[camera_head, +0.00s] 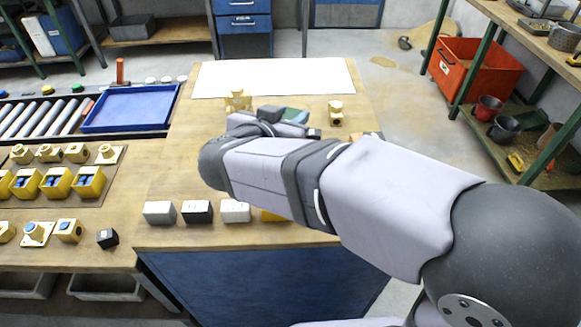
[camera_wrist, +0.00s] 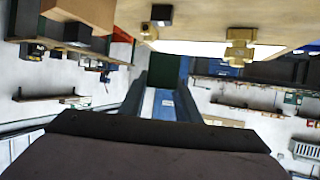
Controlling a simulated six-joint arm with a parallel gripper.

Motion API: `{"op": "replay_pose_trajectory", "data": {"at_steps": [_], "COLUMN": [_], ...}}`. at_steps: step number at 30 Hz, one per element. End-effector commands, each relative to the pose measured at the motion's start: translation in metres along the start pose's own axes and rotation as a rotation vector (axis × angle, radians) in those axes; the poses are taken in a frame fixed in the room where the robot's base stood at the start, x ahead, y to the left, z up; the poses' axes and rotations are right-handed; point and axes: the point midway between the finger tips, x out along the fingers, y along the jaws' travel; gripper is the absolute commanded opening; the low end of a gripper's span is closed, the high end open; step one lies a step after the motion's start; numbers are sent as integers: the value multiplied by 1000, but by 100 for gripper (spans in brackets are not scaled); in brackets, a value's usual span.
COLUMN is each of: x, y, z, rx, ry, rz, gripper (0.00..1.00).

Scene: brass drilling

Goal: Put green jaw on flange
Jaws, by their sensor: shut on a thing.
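My gripper (camera_head: 272,116) is held out over the far part of the wooden table, partly hidden by my arm. A green piece (camera_head: 293,115), seemingly the green jaw, shows at its tip. In the wrist view, the dark green block (camera_wrist: 169,68) sits at the far end between my fingers, which are shut on it. A brass fitting (camera_head: 238,101) stands on the table to the left of my gripper; it also shows in the wrist view (camera_wrist: 239,48). I cannot tell which part is the flange.
A smaller brass piece (camera_head: 335,112) stands to the right. A white sheet (camera_head: 275,77) covers the table's far end. Several boxes, including a white one (camera_head: 235,211), line the near edge. A blue tray (camera_head: 130,109) and yellow housings (camera_head: 55,182) lie left.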

Motion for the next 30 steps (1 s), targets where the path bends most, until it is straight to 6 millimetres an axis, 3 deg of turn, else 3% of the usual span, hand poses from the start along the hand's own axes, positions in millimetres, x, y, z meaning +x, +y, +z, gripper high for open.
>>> {"op": "replay_pose_trajectory", "data": {"at_steps": [7, 18, 30], "x": [1, 21, 28], "y": [3, 3, 2], "z": [2, 49, 67], "rx": [-4, -7, -6], "ry": [3, 3, 3], "rz": [-16, -16, -17], "gripper": [0, 0, 0]}}
